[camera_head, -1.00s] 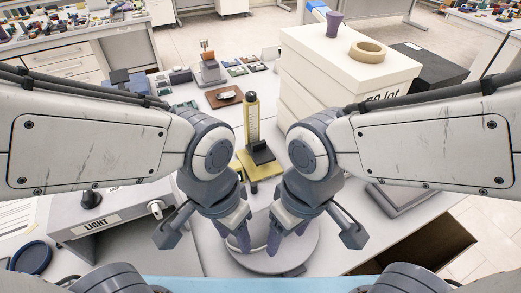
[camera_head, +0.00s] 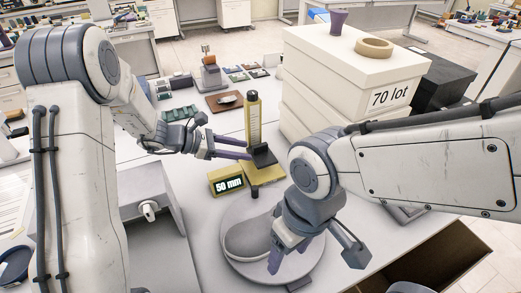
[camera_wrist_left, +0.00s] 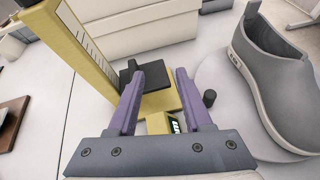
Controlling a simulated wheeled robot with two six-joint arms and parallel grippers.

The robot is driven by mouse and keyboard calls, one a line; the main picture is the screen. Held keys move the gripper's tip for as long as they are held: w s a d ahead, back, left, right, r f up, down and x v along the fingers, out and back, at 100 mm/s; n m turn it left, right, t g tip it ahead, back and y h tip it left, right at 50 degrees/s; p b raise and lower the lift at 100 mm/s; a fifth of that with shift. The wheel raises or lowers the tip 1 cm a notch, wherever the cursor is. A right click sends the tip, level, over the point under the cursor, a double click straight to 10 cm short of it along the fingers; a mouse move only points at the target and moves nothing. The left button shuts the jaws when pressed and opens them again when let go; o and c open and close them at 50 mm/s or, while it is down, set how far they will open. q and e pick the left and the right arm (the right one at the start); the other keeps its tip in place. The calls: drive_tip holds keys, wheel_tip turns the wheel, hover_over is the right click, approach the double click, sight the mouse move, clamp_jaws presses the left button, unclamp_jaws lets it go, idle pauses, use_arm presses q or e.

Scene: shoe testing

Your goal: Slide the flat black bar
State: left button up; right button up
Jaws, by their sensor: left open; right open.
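The flat black bar (camera_head: 263,157) sits on the yellow height gauge (camera_head: 253,120), against its upright scale. The bar also shows in the left wrist view (camera_wrist_left: 134,75), just beyond the fingertips. The gauge's display (camera_head: 229,184) reads 50 mm.
The round turntable (camera_head: 240,272) stands in front of the gauge. White boxes marked "70 lot" (camera_head: 345,70) are stacked behind to the right, with a tape roll (camera_head: 374,47) on top. A grey light box (camera_head: 140,200) stands at left, near my left arm.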

sight(255, 146)
use_arm(q)
drive_tip(key=w+a+n, duration=0.1)
drive_tip(key=w+a+f+n+t, duration=0.1)
drive_tip(key=w+a, duration=0.1)
drive_tip(key=shift+f+t, duration=0.2)
drive_tip(key=shift+t, duration=0.1)
drive_tip(key=b+x, duration=0.3)
drive_tip(key=x, duration=0.6)
drive_tip(key=shift+w, duration=0.1)
drive_tip(key=shift+w+d+f+n, duration=0.15)
drive_tip(key=shift+w+d+n, duration=0.15)
drive_tip(key=shift+d, duration=0.25)
clamp_jaws()
